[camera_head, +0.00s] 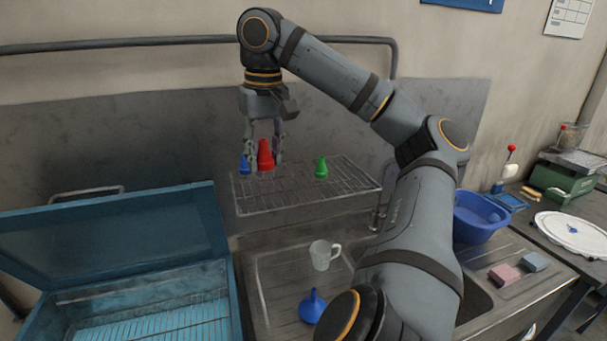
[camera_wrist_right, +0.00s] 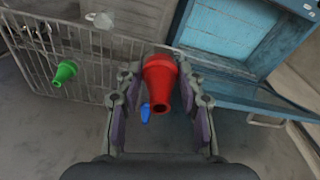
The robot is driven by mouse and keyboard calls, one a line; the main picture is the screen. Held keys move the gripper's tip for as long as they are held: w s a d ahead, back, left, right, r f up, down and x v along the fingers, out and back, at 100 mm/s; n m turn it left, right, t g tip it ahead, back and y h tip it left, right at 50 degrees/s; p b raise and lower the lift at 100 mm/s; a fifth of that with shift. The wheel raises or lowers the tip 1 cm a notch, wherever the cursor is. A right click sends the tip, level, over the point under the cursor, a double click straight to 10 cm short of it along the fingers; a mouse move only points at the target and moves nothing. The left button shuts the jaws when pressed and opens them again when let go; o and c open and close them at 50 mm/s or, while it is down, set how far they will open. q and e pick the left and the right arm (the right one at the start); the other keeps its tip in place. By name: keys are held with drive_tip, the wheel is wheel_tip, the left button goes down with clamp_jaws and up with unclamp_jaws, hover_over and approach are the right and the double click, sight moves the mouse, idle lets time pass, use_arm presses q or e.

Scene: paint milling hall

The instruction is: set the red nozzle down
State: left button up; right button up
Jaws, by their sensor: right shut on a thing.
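The red nozzle (camera_head: 265,156) is held between the fingers of my right gripper (camera_head: 264,161), over the left part of the wire rack (camera_head: 306,193). In the right wrist view the red nozzle (camera_wrist_right: 161,82) lies between both fingers of the right gripper (camera_wrist_right: 162,88), its narrow end towards the camera. I cannot tell whether its base touches the rack. A blue nozzle (camera_head: 245,165) is close to its left, partly behind a finger. A green nozzle (camera_head: 321,167) stands upright on the rack, to the right. My left gripper is not in view.
A blue cabinet with an open lid (camera_head: 120,238) is at the left. Below the rack, a white mug (camera_head: 323,255) and a blue funnel (camera_head: 313,306) are in the sink area. A blue basin (camera_head: 480,217) is at the right. The rack between the red and green nozzles is clear.

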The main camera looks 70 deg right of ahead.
drive_tip(key=shift+s+d+r+m, duration=0.1)
drive_tip(key=shift+s+r+m, duration=0.25)
drive_tip(key=shift+r, duration=0.3)
drive_tip(key=shift+w+d+f, duration=0.15)
drive_tip(key=shift+w, duration=0.15)
drive_tip(key=w+d+f+p, duration=0.3)
drive_tip(key=w+d, duration=0.1)
drive_tip(key=d, duration=0.2)
approach(267, 189)
drive_tip(key=shift+a+f, duration=0.35)
drive_tip(key=shift+a, duration=0.05)
drive_tip(key=shift+w+d+f, duration=0.1)
drive_tip(key=shift+d+f, duration=0.15)
drive_tip(key=shift+f, duration=0.05)
drive_tip(key=f+b, duration=0.1)
drive_tip(key=f, duration=0.1)
drive_tip(key=f+b, duration=0.2)
drive_tip(key=shift+w+d+f, duration=0.1)
drive_tip(key=shift+w+d, duration=0.05)
drive_tip(key=shift+d, duration=0.1)
drive_tip(key=shift+w, duration=0.1)
